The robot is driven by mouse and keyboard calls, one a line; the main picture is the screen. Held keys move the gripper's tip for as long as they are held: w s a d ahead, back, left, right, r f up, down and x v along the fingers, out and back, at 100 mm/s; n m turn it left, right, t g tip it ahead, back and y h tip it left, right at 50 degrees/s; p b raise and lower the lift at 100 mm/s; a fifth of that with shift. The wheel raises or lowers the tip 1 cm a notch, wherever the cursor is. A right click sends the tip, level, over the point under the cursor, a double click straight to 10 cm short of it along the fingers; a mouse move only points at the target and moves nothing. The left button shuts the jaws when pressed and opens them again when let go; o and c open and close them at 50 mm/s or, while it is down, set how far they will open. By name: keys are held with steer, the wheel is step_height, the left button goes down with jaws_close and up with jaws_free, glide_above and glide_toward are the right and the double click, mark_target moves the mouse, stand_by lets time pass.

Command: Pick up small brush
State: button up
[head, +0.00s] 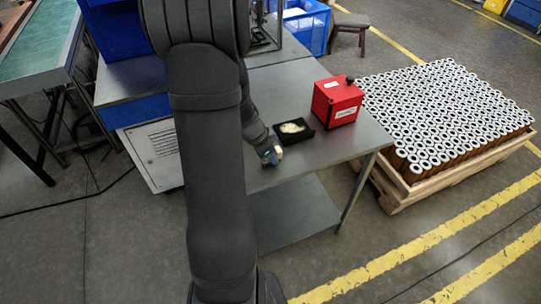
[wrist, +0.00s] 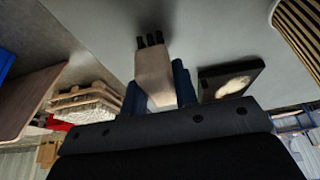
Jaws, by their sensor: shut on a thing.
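The small brush (wrist: 153,72) is a beige block with short black tufts at its far end in the wrist view. My gripper (wrist: 156,84) has its two blue fingers on either side of the block and is shut on it. In the head view, my gripper (head: 271,157) is over the near part of the grey metal table (head: 318,155), in front of the black tray. Only a small pale bit of the brush shows there. I cannot tell whether the brush touches the table.
A black tray (head: 300,143) with a pale lump in it lies just beyond my gripper. A red box (head: 337,101) stands behind it to the right. A wooden pallet (head: 415,198) of many filter cartridges is at the right. The table's front right is clear.

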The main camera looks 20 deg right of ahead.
step_height(320, 180, up, 4)
steer(key=shift+d, duration=0.1)
steer(key=s+d+r, duration=0.5)
steer(key=s+r, duration=0.1)
steer(key=s, duration=0.4)
steer(key=shift+s+d+r, duration=0.15)
steer(key=shift+d+r, duration=0.05)
steer(key=shift+d, duration=0.05)
